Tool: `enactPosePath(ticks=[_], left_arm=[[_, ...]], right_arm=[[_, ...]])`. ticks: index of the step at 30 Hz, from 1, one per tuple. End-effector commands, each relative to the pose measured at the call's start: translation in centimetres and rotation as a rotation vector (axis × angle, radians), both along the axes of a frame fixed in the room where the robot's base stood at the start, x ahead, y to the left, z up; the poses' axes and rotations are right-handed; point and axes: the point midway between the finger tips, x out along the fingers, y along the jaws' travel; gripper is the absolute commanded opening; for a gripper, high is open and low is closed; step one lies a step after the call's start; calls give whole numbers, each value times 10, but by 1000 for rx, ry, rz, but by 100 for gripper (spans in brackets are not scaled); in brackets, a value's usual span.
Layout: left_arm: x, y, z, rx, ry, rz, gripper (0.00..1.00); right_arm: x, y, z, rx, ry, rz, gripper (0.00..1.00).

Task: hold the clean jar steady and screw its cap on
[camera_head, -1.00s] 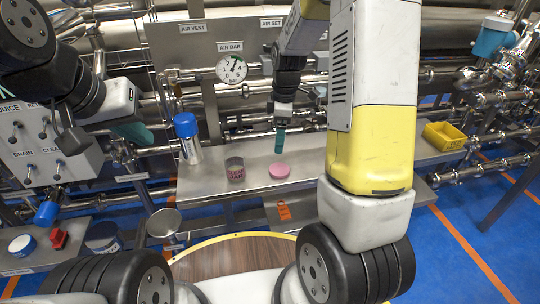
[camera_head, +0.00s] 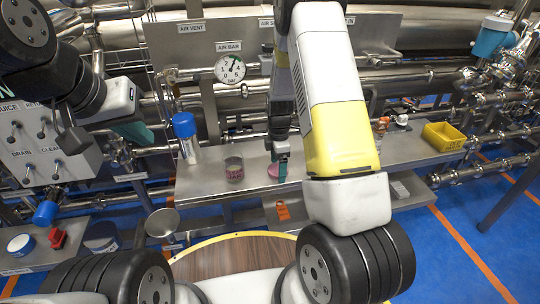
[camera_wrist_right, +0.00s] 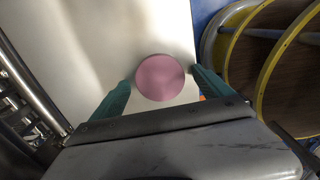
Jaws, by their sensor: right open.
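A clear jar (camera_head: 234,168) with pink lettering stands upright and uncapped on the steel bench (camera_head: 205,188). The pink round cap (camera_head: 270,171) lies flat on the bench just right of the jar, partly hidden by my right gripper in the head view. My right gripper (camera_head: 281,168) is over the cap. In the right wrist view, its teal fingers (camera_wrist_right: 160,80) are open, one on each side of the cap (camera_wrist_right: 163,78), with a gap at each side. My left gripper (camera_head: 132,131) is at the far left, away from the jar; its fingers are mostly hidden.
A blue-capped bottle (camera_head: 186,137) stands left of the jar at the back of the bench. A pressure gauge (camera_head: 229,68) and pipes are behind. A yellow bin (camera_head: 443,136) is at the right.

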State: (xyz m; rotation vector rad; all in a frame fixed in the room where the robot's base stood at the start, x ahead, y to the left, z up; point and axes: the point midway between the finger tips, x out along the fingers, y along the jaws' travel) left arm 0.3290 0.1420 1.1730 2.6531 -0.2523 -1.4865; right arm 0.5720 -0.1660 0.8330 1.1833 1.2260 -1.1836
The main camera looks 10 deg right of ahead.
Motion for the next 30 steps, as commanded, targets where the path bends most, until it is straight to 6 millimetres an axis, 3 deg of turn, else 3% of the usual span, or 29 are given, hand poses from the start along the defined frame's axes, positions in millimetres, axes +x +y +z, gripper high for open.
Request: enactPosePath(ticks=[6, 15, 16, 23, 26, 30], left_arm=[[0, 0, 0, 0, 0, 0, 0], [0, 0, 0, 0, 0, 0, 0], [0, 0, 0, 0, 0, 0, 0], [0, 0, 0, 0, 0, 0, 0], [0, 0, 0, 0, 0, 0, 0], [0, 0, 0, 0, 0, 0, 0]], right_arm=[[0, 0, 0, 0, -1, -1, 88], [0, 0, 0, 0, 0, -1, 29], [0, 0, 0, 0, 0, -1, 26], [0, 0, 2, 0, -1, -1, 25], [1, 0, 11, 1, -3, -1, 25], [2, 0, 38, 1, -6, -1, 25]])
